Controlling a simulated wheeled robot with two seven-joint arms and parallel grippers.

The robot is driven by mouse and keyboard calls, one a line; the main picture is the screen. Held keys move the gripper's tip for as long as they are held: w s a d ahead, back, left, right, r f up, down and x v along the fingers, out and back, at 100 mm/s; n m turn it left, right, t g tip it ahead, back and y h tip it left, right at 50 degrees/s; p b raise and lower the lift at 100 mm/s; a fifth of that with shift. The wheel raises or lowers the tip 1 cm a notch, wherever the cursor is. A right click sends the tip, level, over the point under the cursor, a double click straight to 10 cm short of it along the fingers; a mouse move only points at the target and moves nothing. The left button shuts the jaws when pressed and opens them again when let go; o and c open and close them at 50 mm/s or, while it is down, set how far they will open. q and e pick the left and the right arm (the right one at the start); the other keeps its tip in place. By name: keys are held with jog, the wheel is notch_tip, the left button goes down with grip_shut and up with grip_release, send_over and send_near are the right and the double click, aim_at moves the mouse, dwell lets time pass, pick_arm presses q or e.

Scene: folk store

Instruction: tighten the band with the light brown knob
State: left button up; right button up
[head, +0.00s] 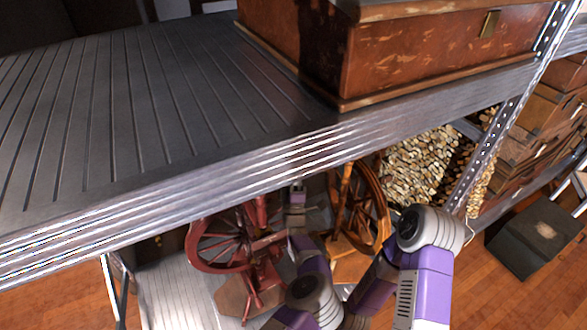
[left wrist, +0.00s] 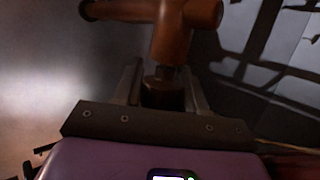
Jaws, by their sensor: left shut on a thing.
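Two spinning wheels stand on the lower shelf: a dark red one (head: 222,240) and a lighter brown one (head: 378,208) to its right. My left gripper (head: 297,187) is between them, under the upper shelf's edge. In the left wrist view my left gripper (left wrist: 163,82) is shut on a small knob (left wrist: 163,94), which looks dark brown in shadow. A brown turned wooden piece (left wrist: 172,38) with a crossbar rises just beyond the knob. I cannot tell from the head view which wheel the knob belongs to. The band is not clearly visible. My right gripper is not in view.
A metal upper shelf (head: 110,110) overhangs the wheels, with a large worn wooden chest (head: 420,50) on it. A slanted metal post (head: 490,140) stands right. Stacked firewood (head: 420,165) lies behind. A dark box (head: 535,238) sits on the wooden floor (head: 520,300).

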pick_arm(q)
jog(key=o, duration=1)
jog(key=shift+c, duration=0.2)
jog(key=p+v, duration=0.1)
jog(key=v, duration=0.6)
jog(key=shift+s+f, duration=0.2)
jog(key=shift+f, duration=0.05)
